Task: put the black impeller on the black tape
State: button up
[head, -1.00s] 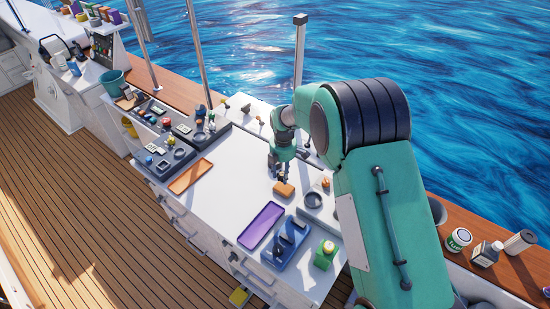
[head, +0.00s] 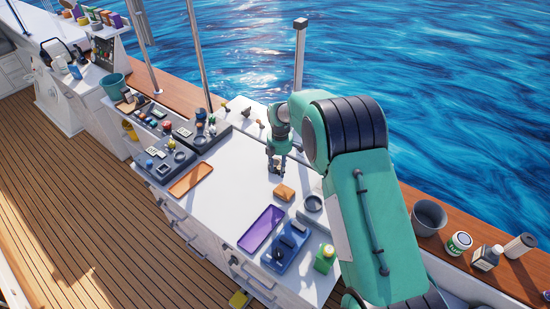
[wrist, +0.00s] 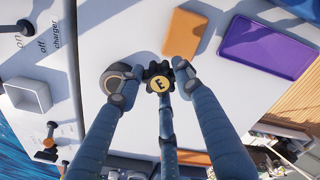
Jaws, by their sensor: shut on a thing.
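The black impeller (wrist: 157,72) is a dark toothed wheel with a yellow centre bearing a dark mark. My gripper (wrist: 158,82) is shut on it, with its fingers around the wheel's sides in the wrist view. A dark grey ring (wrist: 112,84) with a paler centre lies on the white counter just left of the impeller, partly behind a finger; it looks like the black tape. The impeller and ring are too small or hidden there to tell apart.
An orange block (head: 284,193), purple tray (head: 261,229), orange tray (head: 190,180) and blue tray (head: 285,250) with a blue object stand on the counter (head: 230,195). A green container (head: 324,258) is near its front right. Switch-like fittings (wrist: 47,140) line the counter's far side.

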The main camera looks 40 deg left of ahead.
send_over(275, 163)
jog(key=shift+w+a+f+p, duration=0.1)
jog(key=shift+w+f+p, duration=0.05)
jog(key=shift+f+p, duration=0.25)
dwell(0.3)
jog(key=shift+f, duration=0.1)
jog(key=shift+f, duration=1.7)
jog(key=shift+f, duration=0.1)
jog(key=o, duration=1.1)
jog(key=shift+o, duration=0.2)
notch_tip(275, 163, up, 12)
